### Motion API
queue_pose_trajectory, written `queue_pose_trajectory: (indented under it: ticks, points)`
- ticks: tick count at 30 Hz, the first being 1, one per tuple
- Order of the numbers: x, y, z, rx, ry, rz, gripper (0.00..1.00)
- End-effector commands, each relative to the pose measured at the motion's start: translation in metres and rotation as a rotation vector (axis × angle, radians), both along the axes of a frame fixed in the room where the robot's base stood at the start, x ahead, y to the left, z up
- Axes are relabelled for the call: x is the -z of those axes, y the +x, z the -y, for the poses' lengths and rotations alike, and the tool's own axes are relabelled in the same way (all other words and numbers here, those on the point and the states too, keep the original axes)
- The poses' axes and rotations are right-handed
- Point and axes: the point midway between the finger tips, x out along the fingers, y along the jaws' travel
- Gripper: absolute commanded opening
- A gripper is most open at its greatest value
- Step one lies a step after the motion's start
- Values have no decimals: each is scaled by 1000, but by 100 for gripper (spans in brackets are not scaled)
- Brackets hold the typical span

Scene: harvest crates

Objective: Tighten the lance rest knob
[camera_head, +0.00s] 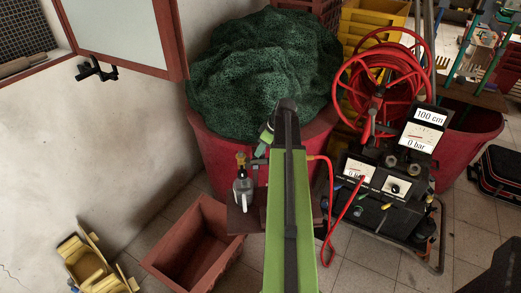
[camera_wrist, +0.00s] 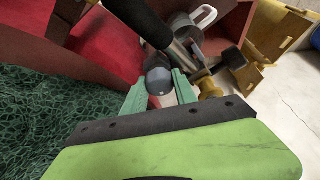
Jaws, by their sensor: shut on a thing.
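My gripper (camera_wrist: 159,90) shows in the wrist view with its two green fingers shut on a dark grey, round-ended knob (camera_wrist: 158,79), which I take to be the lance rest knob. The knob sits by a black bar (camera_wrist: 140,18). In the head view my green arm reaches away from me, and part of my gripper (camera_head: 262,148) shows just left of the arm's dark tip. The knob cannot be made out there. How tight it is cannot be seen.
A grey pot-like fitting (camera_head: 243,191) stands on a dark red ledge left of my arm. A red tub (camera_head: 215,160) with green netting (camera_head: 262,70) is behind. A hose reel (camera_head: 385,85) and a gauge unit (camera_head: 385,190) stand right. An empty brown crate (camera_head: 160,262) lies lower left.

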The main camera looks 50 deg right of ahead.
Motion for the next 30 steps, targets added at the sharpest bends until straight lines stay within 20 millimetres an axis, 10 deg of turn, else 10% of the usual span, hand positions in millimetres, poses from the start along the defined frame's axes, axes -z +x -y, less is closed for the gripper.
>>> queue_pose_trajectory:
  ticks: [30]
  points:
    - [1, -2, -3, 292, 0, -6, 0]
